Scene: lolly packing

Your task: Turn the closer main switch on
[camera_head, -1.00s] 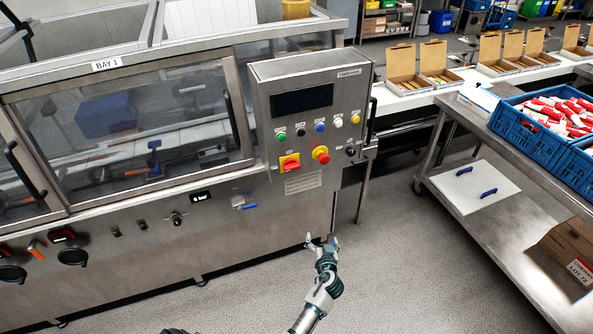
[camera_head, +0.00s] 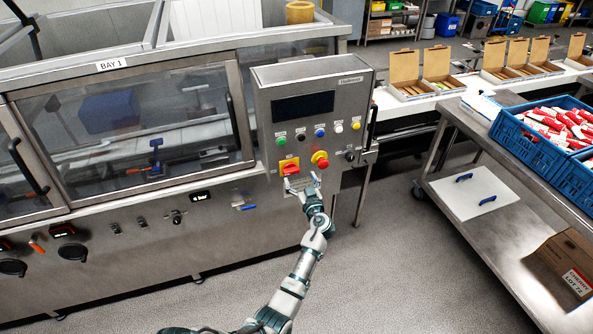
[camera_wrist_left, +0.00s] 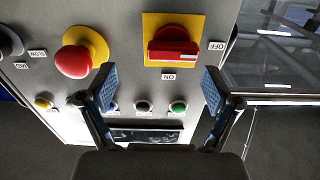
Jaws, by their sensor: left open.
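The main switch (camera_head: 289,166) is a red rotary handle on a yellow plate, low on the left of the BAY 1 control panel. In the left wrist view, the red handle (camera_wrist_left: 174,48) lies crosswise, in line with the OFF label (camera_wrist_left: 217,46); the ON label (camera_wrist_left: 168,77) is at right angles to it. My left gripper (camera_head: 301,180) is just in front of and below the switch. Its two fingers, spread in the left wrist view (camera_wrist_left: 160,88), are open and empty, apart from the handle. My right gripper is not in view.
A red mushroom button (camera_head: 320,158) on a yellow base sits right beside the switch. Several small buttons and a dark display (camera_head: 303,104) are above. A steel cart (camera_head: 470,222) with blue crates (camera_head: 530,148) stands to the right. The floor between is clear.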

